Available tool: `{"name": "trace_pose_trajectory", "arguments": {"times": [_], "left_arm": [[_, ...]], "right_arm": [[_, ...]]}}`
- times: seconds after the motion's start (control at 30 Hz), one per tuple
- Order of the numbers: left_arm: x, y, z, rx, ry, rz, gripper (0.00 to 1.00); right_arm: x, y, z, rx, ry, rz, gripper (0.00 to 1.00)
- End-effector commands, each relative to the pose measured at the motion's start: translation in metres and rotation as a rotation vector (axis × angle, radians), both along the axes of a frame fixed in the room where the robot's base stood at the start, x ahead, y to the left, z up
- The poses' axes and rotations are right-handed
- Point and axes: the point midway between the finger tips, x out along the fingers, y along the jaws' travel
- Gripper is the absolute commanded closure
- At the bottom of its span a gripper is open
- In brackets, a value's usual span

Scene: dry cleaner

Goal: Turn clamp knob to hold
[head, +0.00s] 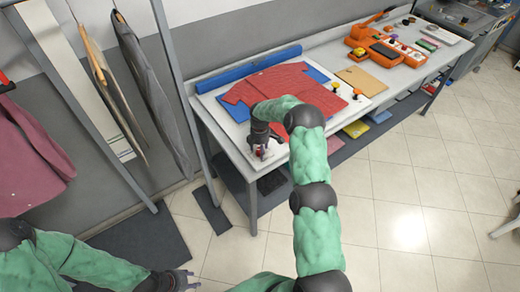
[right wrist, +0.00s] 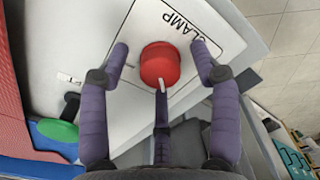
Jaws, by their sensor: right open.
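The clamp knob (right wrist: 160,66) is a red round knob with a white pointer mark on the edge nearest the camera. It sits on a white panel (right wrist: 125,118) with a black outline and the printed word CLAMP. My right gripper (right wrist: 160,62) is open, with purple fingers on both sides of the knob and a third finger below it; I cannot tell whether any touches. In the head view my right gripper (head: 262,152) is over the table's near left corner, mostly covering the knob. My left gripper (head: 186,280) is at the bottom, away from the table, its opening unclear.
A red shirt (head: 270,87) lies on a blue pad beside the panel. A blue roll (head: 248,68) lies along the table's back. A green disc (right wrist: 57,129) is near the panel. Orange equipment (head: 372,40) stands further right. Clothes hang from a rack at left. The tiled floor is open at right.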

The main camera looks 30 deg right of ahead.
Motion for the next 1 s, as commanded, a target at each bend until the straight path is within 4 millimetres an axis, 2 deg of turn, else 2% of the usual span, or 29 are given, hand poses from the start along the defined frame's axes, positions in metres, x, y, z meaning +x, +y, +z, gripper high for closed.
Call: {"name": "trace_pose_trajectory", "arguments": {"times": [0.2,0.23,0.4,0.43,0.77,1.0], "left_arm": [[0.0,0.0,0.0,0.0,0.0,0.0,0.6],[0.0,0.0,0.0,0.0,0.0,0.0,0.6],[0.0,0.0,0.0,0.0,0.0,0.0,0.6],[0.0,0.0,0.0,0.0,0.0,0.0,0.6],[0.0,0.0,-0.003,0.0,0.0,0.0,0.6],[0.0,0.0,-0.015,0.0,0.0,0.0,0.6]], "right_arm": [[0.0,0.0,0.0,0.0,-0.001,0.0,0.37],[0.0,0.0,0.0,0.0,0.0,0.0,0.4],[0.0,0.0,0.0,0.0,0.0,0.0,0.88],[0.0,0.0,0.0,0.0,0.0,0.0,0.93],[0.0,0.0,0.0,0.0,-0.001,-0.027,0.93],[0.0,0.0,-0.002,0.0,-0.001,-0.147,0.93]]}}
